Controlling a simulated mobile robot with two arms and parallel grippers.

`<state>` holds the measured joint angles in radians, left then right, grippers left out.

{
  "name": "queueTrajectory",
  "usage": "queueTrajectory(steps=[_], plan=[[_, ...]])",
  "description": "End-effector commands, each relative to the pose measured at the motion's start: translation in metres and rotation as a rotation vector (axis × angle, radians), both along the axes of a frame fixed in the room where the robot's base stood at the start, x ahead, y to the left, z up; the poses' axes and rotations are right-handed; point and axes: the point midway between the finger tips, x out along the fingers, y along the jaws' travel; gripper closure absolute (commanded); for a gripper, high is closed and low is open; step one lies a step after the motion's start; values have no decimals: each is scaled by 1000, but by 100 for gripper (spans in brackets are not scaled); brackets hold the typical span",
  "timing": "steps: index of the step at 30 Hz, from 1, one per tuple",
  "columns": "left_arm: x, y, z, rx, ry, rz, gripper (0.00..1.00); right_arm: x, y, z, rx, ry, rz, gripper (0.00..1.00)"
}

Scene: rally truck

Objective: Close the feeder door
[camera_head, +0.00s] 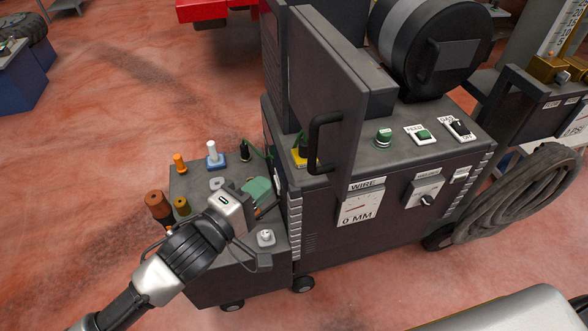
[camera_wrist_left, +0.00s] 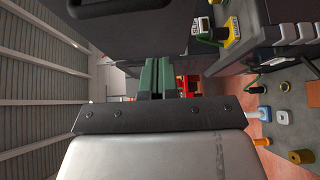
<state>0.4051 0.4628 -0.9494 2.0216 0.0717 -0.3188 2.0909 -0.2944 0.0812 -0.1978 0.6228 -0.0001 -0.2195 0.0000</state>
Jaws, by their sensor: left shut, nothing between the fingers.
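The feeder door (camera_head: 328,75) is a dark grey panel with a black bar handle (camera_head: 318,142). It stands open, swung out from the dark welding machine (camera_head: 390,170). In the left wrist view the door (camera_wrist_left: 150,40) fills the top middle, with its handle (camera_wrist_left: 92,8) at the upper left. My left gripper (camera_head: 262,190) has green fingers, shut and empty, over the small side cart, left of and below the door handle. It is apart from the handle in the head view. The fingers (camera_wrist_left: 158,76) also show in the wrist view, pointing toward the door. My right gripper is not in view.
The side cart (camera_head: 225,265) carries several small parts, including an orange one (camera_head: 180,163) and a blue-and-white one (camera_head: 214,156). A yellow-based connector (camera_head: 300,156) sits by the door. A black drum (camera_head: 430,45) tops the machine; a coiled hose (camera_head: 525,195) hangs right.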

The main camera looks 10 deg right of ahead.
Motion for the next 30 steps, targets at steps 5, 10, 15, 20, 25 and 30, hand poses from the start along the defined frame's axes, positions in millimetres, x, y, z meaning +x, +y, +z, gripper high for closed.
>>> queueTrajectory(steps=[5, 10, 15, 20, 25, 30], plan=[[23, -30, 3, 0, -2, 0, 100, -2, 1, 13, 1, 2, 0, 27], [22, -56, 2, -1, 1, -1, 100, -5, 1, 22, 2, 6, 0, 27], [20, -69, 0, 0, 0, 1, 100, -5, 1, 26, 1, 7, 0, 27], [20, -72, -1, 2, -1, 1, 100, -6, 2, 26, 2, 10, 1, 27], [20, -72, -1, 1, -2, 1, 100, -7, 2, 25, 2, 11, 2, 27], [19, -73, -1, -1, -1, 6, 100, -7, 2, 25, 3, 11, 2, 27]])
